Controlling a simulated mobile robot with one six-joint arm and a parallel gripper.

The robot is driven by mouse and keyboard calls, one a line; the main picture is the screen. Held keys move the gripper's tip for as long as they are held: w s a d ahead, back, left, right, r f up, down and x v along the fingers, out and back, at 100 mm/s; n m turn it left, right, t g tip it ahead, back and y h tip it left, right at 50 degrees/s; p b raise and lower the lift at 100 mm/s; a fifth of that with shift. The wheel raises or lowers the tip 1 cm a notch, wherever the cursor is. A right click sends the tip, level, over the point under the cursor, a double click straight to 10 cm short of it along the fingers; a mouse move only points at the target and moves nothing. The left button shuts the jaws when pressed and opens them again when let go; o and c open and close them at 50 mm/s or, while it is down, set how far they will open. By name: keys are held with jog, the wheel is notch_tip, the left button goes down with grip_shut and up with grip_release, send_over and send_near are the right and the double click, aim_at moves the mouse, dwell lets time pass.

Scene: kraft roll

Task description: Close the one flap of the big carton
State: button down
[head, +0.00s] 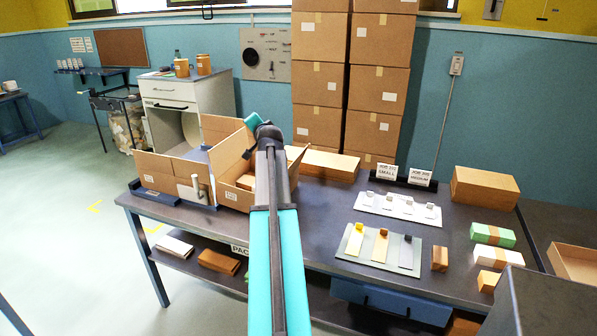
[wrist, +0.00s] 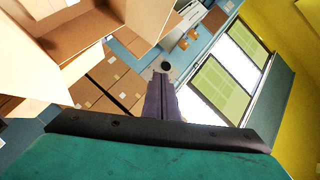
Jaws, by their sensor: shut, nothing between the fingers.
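The big carton (head: 236,190) stands open on the left part of the bench. Its wide left flap (head: 165,172) leans outward, another flap (head: 222,132) stands up at the back, and a narrow one (head: 296,165) shows right of my arm. A brown box lies partly visible inside. The carton's cardboard (wrist: 85,35) fills the upper left of the wrist view. My gripper (head: 253,122) is above the carton's back right; its fingertips are hard to make out in the head view. In the wrist view my gripper (wrist: 163,75) is shut, empty and apart from the cardboard.
Stacked cartons (head: 350,80) stand behind the bench. A low brown box (head: 328,164) lies right of the carton. A grey handled object (head: 193,189) is at the carton's front left. Sample boards (head: 378,247) and small boxes occupy the right side of the bench.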

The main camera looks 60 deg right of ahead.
aim_at(292, 169)
jog(key=s+a+f+m+h+b, duration=0.1)
jog(key=s+m+h+b, duration=0.1)
jog(key=s+m, duration=0.2)
jog(key=s+a+f+m+g+h+b, duration=0.1)
jog(key=s+f+m+h, duration=0.1)
jog(key=s+m, duration=0.2)
jog(key=s+a+f+m+h+b, duration=0.1)
jog(key=s+m+h+b, duration=0.1)
jog(key=s, duration=0.3)
jog(key=shift+s+f+m+g+h+b, duration=0.15)
jog(key=shift+m+g+h+b, duration=0.2)
jog(key=shift+m, duration=0.55)
jog(key=s+f+m+g+b, duration=0.3)
jog(key=s+f+b, duration=0.3)
jog(key=f, duration=0.7)
jog(key=shift+s+a+m, duration=0.45)
jog(key=shift+s+m, duration=0.35)
jog(key=shift+s, duration=0.25)
jog(key=shift+d, duration=0.15)
jog(key=w+d+r+p, duration=0.2)
jog(key=w+d+p, duration=0.2)
jog(key=d, duration=0.5)
jog(key=shift+w+r+p, duration=0.25)
jog(key=shift+w+p, duration=0.05)
jog(key=shift+w, duration=1.05)
